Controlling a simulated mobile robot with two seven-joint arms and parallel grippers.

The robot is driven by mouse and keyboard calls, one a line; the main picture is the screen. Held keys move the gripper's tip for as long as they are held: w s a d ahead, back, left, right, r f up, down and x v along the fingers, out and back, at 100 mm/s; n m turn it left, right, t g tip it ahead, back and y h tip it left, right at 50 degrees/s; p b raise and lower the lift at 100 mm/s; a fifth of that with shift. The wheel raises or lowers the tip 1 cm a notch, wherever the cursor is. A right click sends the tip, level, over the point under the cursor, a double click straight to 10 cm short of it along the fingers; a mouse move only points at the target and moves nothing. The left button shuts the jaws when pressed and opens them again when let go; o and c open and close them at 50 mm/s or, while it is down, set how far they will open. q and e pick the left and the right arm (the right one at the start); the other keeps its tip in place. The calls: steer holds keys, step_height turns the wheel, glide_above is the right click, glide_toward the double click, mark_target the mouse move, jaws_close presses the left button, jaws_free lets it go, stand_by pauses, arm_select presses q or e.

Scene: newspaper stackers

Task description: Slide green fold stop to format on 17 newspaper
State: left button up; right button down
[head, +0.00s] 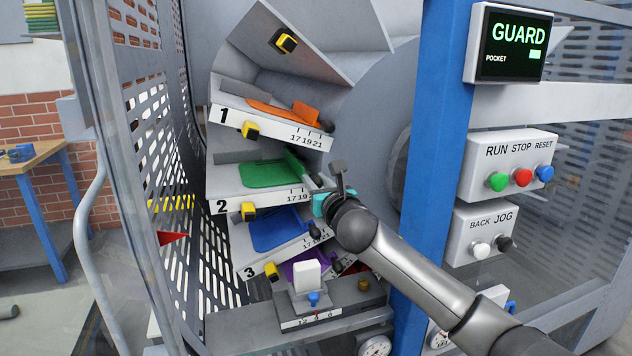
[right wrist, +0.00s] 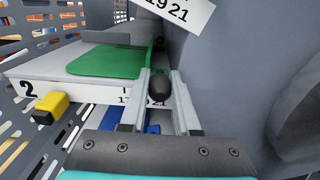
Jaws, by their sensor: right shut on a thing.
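The green fold stop (head: 296,164) stands as an upright plate at the right end of the green sheet (head: 262,175) in pocket 2. Its black knob (right wrist: 158,90) sits between the two fingers of my right gripper (right wrist: 161,82) in the right wrist view. My right gripper (head: 325,184) is shut on this knob at the front right of the pocket. My left gripper is out of view.
Pocket 1 (head: 240,112) with an orange stop (head: 300,112) is above; pocket 3 (head: 250,262) with a blue sheet (head: 272,230) is below. Yellow blocks (head: 249,211) jut from the pocket fronts. A blue post (head: 440,130) and button boxes stand at right.

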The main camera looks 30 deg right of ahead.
mark_target(296, 184)
stand_by(0.6)
steer(key=a+p, duration=0.1)
steer(key=a, duration=0.1)
steer(key=w+a+p, duration=0.1)
steer(key=a, duration=0.1)
steer(key=shift+a, duration=0.2)
steer(key=shift+d+f, duration=0.1)
steer(key=c, duration=0.9)
jaws_free()
steer(key=shift+a, duration=0.2)
steer(key=shift+d, duration=0.1)
